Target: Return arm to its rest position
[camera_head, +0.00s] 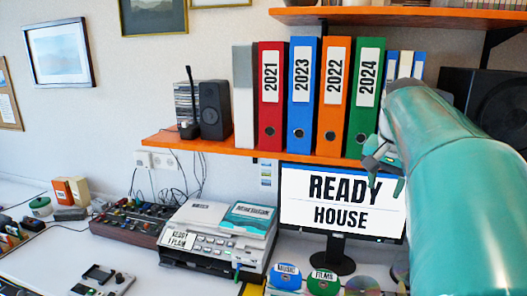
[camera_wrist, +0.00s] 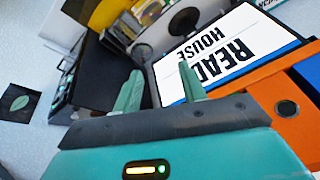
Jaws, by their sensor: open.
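My teal arm reaches in from the right in the head view, in front of the right end of the binder shelf. My gripper (camera_head: 386,168) is beside the green 2024 binder (camera_head: 366,98) and above the right part of the monitor (camera_head: 340,205); the arm partly hides its fingers. In the wrist view my gripper (camera_wrist: 160,88) has its two teal fingers apart, with nothing between them. The monitor (camera_wrist: 222,45), reading READY HOUSE, lies beyond the fingers. I cannot tell whether the gripper touches the binder.
The orange shelf (camera_head: 200,147) holds several binders and a black speaker (camera_head: 214,108). Another shelf (camera_head: 390,17) is above. Below stand a printer (camera_head: 215,240), a mixer (camera_head: 140,220), and discs with a blue MUSIC divider (camera_head: 287,278) and a green FILMS divider (camera_head: 323,282).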

